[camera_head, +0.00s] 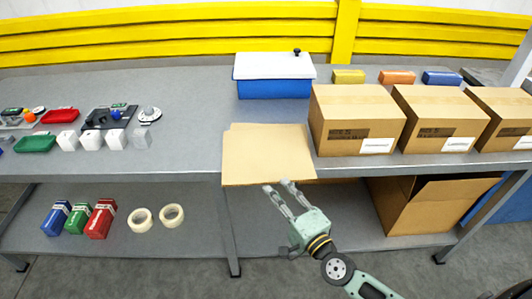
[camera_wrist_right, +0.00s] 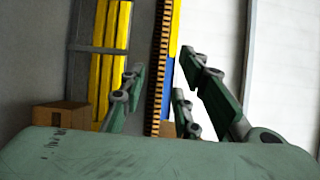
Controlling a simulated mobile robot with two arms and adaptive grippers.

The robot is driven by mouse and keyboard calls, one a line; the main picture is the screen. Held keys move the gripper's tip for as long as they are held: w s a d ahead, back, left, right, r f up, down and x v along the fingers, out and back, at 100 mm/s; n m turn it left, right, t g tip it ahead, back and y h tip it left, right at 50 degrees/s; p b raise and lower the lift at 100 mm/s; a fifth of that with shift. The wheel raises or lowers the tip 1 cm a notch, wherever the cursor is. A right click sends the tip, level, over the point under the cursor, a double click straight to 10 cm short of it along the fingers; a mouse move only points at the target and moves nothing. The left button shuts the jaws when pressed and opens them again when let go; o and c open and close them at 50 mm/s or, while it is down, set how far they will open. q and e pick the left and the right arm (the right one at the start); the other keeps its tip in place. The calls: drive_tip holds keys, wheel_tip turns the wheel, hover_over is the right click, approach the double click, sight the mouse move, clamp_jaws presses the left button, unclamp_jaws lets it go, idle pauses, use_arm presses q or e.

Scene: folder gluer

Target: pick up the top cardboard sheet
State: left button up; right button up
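The tan cardboard sheets (camera_head: 265,152) lie flat near the front edge of the grey table, slightly offset from one another at the back corner. My right gripper (camera_head: 277,185) is open and empty at the sheets' front edge. In the right wrist view, a brown ridged strip (camera_wrist_right: 160,75), apparently the sheets' edge, runs upright between the parted fingers of my right gripper (camera_wrist_right: 158,82). I cannot tell whether any finger touches it. My left gripper is not in view.
Closed cardboard boxes (camera_head: 356,118) stand right of the sheets, and a blue bin with a white lid (camera_head: 274,88) stands behind. An open box (camera_head: 425,212) sits on the lower shelf. Tape rolls (camera_head: 142,219) lie there too. The table left of the sheets (camera_head: 190,130) is clear.

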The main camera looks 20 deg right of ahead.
sight(273, 183)
drive_tip(key=x, duration=0.4)
drive_tip(key=shift+w+d+r+p, duration=0.2)
drive_tip(key=shift+w+d+p, duration=0.1)
drive_tip(key=shift+w, duration=0.2)
drive_tip(key=shift+w+a+f, duration=0.1)
drive_tip(key=shift+w, duration=0.25)
clamp_jaws()
